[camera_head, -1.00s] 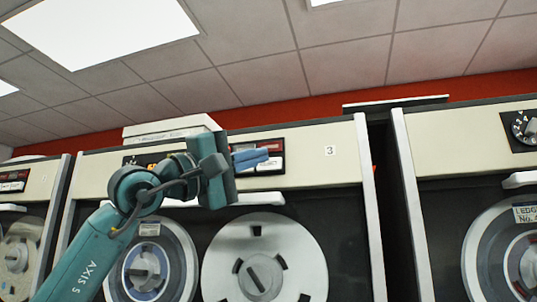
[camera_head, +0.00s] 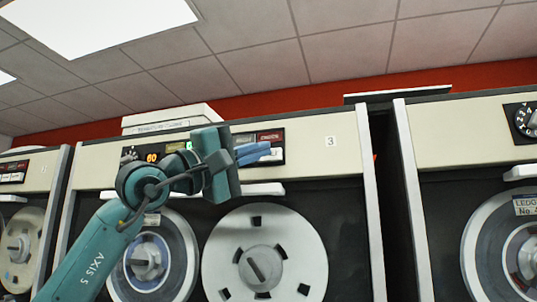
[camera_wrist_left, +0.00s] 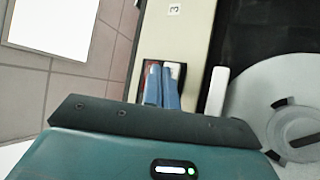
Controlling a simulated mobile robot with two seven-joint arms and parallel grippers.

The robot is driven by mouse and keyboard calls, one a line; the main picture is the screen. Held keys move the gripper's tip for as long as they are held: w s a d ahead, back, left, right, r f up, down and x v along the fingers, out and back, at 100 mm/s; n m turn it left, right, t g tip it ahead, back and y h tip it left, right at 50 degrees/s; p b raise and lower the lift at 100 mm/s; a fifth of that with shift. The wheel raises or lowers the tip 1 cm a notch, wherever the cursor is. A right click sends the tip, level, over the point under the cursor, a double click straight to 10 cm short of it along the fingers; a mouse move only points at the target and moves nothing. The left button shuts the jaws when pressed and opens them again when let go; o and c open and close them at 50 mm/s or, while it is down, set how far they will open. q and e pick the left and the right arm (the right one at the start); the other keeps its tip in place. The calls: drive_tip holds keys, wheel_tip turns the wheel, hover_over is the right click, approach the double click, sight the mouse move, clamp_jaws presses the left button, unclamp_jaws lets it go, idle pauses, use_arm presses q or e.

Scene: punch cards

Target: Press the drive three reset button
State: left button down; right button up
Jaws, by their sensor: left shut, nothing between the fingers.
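The tape drive marked 3 (camera_head: 330,141) stands in the middle of the head view. Its button panel (camera_head: 277,146) is set in the cream top band, with red and white parts showing. The left gripper (camera_head: 262,152) is shut and empty, its blue fingers in front of that panel and covering part of it. In the left wrist view, the blue fingers (camera_wrist_left: 162,86) lie together over the panel (camera_wrist_left: 148,72); the 3 label (camera_wrist_left: 174,10) is above. Which button is the reset is not readable. Whether the fingertips touch the panel cannot be told. My right gripper is not in view.
Large tape reels (camera_head: 265,255) sit below the panel, under a white handle bar (camera_head: 260,189). White boxes (camera_head: 172,119) lie on top.

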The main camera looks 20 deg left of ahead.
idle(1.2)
use_arm(q)
drive_tip(key=shift+w, duration=0.15)
drive_tip(key=shift+w+p, duration=0.3)
drive_tip(key=shift+p, duration=0.05)
